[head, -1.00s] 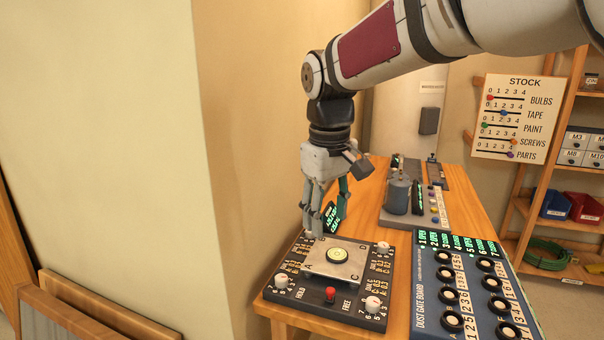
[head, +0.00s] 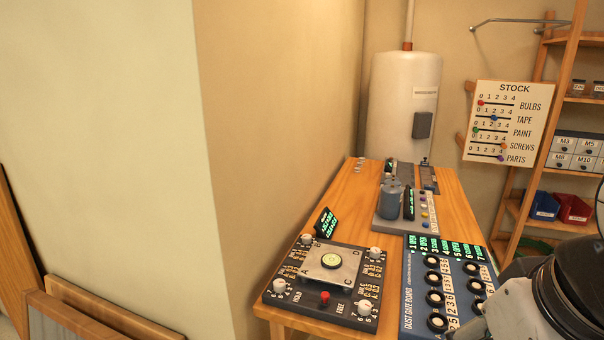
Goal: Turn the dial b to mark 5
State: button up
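A dark control panel (head: 290,303) lies at the front left of the wooden table. A square metal plate (head: 345,277) with a round green level sits in its middle. The letters A, C and D show at the plate's corners; I cannot make out a B. White dials stand near the panel's corners: far left (head: 307,239), far right (head: 375,253), near left (head: 279,286) and near right (head: 364,307). The dial settings are too small to read. My gripper (head: 490,322) is at the bottom right edge, partly cut off, away from this panel. Its fingertips cannot be made out.
A red-topped switch (head: 324,297) is at the panel's front. A small green-lit display (head: 325,222) stands behind it. The blue dust gate board (head: 412,285) with black knobs lies to the right, partly behind my arm. A grey canister (head: 392,199) stands farther back. A wall is close on the left.

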aim_at(307, 238)
jog(key=i+j+z, duration=0.3)
jog(key=i+j, duration=0.55)
jog(key=i, duration=0.15)
